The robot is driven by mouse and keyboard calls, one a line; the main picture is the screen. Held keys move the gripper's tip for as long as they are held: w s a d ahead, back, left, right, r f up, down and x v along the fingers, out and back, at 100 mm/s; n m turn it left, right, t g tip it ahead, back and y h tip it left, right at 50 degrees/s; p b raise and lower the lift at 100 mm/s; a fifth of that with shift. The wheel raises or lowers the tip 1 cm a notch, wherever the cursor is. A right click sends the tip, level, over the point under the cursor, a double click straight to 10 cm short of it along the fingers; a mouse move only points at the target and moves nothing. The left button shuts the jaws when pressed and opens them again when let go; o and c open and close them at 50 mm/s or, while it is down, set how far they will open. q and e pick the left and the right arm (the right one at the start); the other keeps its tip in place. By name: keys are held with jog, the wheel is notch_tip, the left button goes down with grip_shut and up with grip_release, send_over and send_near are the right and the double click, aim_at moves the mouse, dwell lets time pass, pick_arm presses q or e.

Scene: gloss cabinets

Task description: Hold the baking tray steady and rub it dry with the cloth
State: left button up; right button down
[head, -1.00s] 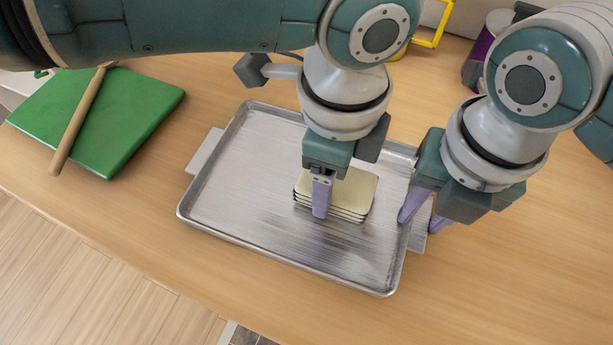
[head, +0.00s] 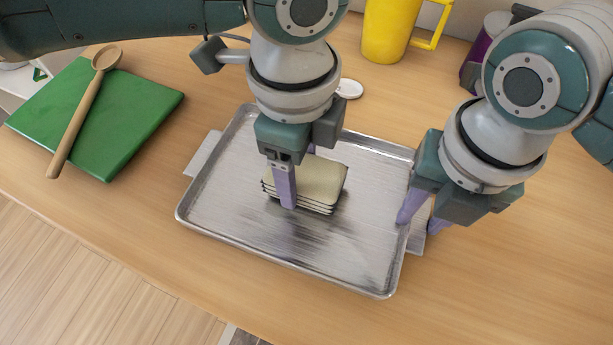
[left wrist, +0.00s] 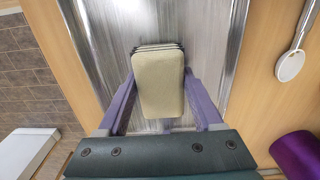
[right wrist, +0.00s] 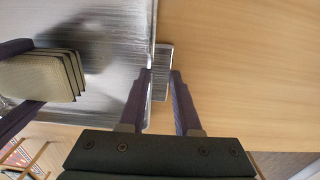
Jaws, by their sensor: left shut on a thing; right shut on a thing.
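The grey metal baking tray (head: 225,215) lies flat on the wooden counter, with a handle tab at its left and right ends. The folded cream cloth (head: 322,180), in several layers, rests on the tray near its middle. My left gripper (head: 290,190) is shut on the cloth, with a finger on either side of it in the left wrist view (left wrist: 160,95). My right gripper (head: 420,215) is shut on the tray's right end by the handle; the right wrist view shows its fingers astride the rim (right wrist: 158,85). Dark wet-looking streaks show on the tray.
A green board (head: 125,125) with a wooden spoon (head: 80,115) on it lies to the left. A yellow mug (head: 390,28) and a purple container (head: 472,70) stand behind. A white spoon-like utensil (head: 349,88) lies just behind the tray.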

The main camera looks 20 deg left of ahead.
pick_arm(q)
jog(key=shift+r, duration=4.2)
pick_arm(e)
jog(key=c, duration=0.5)
grip_release()
jog(key=shift+r, duration=0.1)
notch_tip(320, 180, up, 12)
jog(key=shift+f, duration=0.1)
